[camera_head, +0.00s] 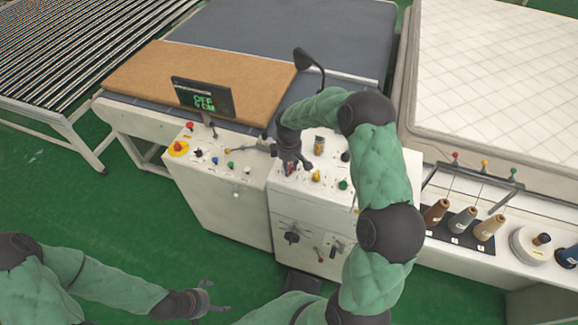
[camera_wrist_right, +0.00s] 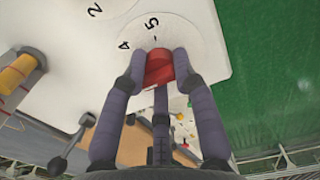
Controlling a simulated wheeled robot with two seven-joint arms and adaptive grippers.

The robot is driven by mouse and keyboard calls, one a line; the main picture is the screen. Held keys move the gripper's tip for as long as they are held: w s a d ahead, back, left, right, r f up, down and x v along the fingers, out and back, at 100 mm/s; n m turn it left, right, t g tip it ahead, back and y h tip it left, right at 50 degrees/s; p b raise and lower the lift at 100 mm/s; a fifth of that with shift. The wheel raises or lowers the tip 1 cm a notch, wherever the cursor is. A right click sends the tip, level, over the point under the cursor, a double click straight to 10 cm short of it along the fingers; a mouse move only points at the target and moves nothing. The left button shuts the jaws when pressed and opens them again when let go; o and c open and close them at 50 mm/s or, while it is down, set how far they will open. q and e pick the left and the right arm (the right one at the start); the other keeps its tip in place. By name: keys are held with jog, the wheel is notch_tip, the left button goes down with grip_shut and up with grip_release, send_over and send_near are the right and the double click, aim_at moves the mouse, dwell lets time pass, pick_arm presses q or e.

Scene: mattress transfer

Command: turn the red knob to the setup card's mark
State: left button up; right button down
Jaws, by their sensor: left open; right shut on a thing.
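In the right wrist view the red knob (camera_wrist_right: 158,66) sits on a pale round dial plate (camera_wrist_right: 188,42). My right gripper (camera_wrist_right: 160,58) is shut on the knob, a finger on each side. In the head view my right gripper (camera_head: 290,165) points down at the white console (camera_head: 225,190), mostly covering the knob. My left gripper (camera_head: 207,298) is open and empty, low over the green floor. I cannot make out a setup card.
A black display (camera_head: 203,97) with green text, OFF above a CM line, stands behind the console. Several knobs and buttons surround the right gripper, including a yellow knob (camera_head: 316,176). Thread cones (camera_head: 463,222) stand to the right. Open floor (camera_head: 120,215) lies at left.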

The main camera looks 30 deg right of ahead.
jog(key=shift+w+d, duration=0.1)
jog(key=m+b, duration=0.4)
jog(key=shift+f, duration=0.1)
jog(key=m+b, duration=0.2)
jog(key=m, duration=0.1)
jog(key=shift+m, duration=0.4)
jog(key=shift+m+b, duration=0.85)
jog(key=shift+m, duration=0.65)
jog(key=shift+d+r, duration=0.1)
jog(key=shift+r, duration=0.1)
jog(key=c, duration=0.9)
grip_release()
jog(key=shift+d+f, duration=0.1)
